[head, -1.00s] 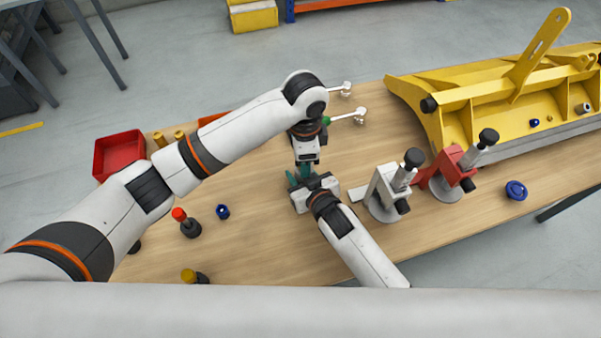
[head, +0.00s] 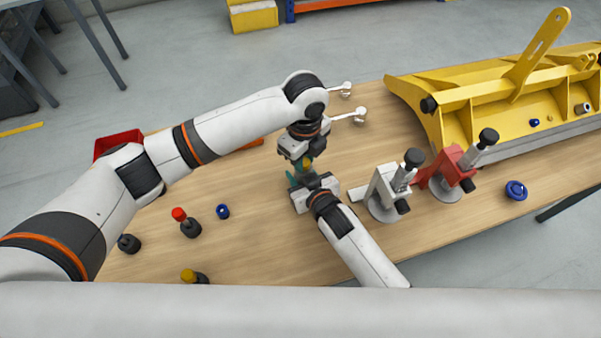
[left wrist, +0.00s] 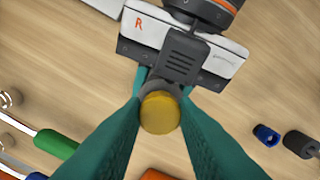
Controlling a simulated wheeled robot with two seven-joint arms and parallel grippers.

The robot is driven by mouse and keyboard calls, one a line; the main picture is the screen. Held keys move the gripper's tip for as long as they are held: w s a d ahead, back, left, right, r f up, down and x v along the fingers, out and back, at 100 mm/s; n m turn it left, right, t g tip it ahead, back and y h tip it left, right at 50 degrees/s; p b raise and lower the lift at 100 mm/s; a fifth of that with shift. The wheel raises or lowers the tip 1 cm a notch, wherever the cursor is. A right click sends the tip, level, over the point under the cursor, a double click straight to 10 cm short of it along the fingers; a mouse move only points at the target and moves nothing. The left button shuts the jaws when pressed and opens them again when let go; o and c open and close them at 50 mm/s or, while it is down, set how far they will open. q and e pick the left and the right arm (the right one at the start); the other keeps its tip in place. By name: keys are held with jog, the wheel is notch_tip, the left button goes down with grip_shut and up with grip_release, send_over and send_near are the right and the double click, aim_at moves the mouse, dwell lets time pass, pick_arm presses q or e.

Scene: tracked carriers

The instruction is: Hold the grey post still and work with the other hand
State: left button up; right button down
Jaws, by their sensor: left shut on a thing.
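The grey post (head: 308,174) stands upright above the bench, mostly hidden in the head view by my grippers. Its grey top also shows under the yellow cap in the left wrist view (left wrist: 151,87). The round yellow cap (left wrist: 160,112) sits at the top of the post; whether it is fully seated cannot be told. My left gripper (head: 306,163) comes down from above, its teal fingers shut on either side of the cap. My right gripper (head: 302,180), marked R in the left wrist view, is lower down, its teal fingers closed around the post.
A grey clamp stand (head: 384,195) and a red one (head: 450,178) stand right of my right arm. A black piece with red top (head: 188,224), a yellow-topped one (head: 192,276) and a blue ring (head: 222,211) lie left. A yellow frame (head: 470,100) fills the right.

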pick_arm(q)
jog(key=shift+w, duration=0.1)
jog(key=m, duration=0.4)
jog(key=shift+a+r+m, duration=0.1)
jog(key=shift+m, duration=0.3)
jog(key=m, duration=0.5)
jog(key=m, duration=0.4)
jog(key=shift+w, duration=0.1)
jog(key=m, duration=0.5)
jog(key=shift+m, duration=0.4)
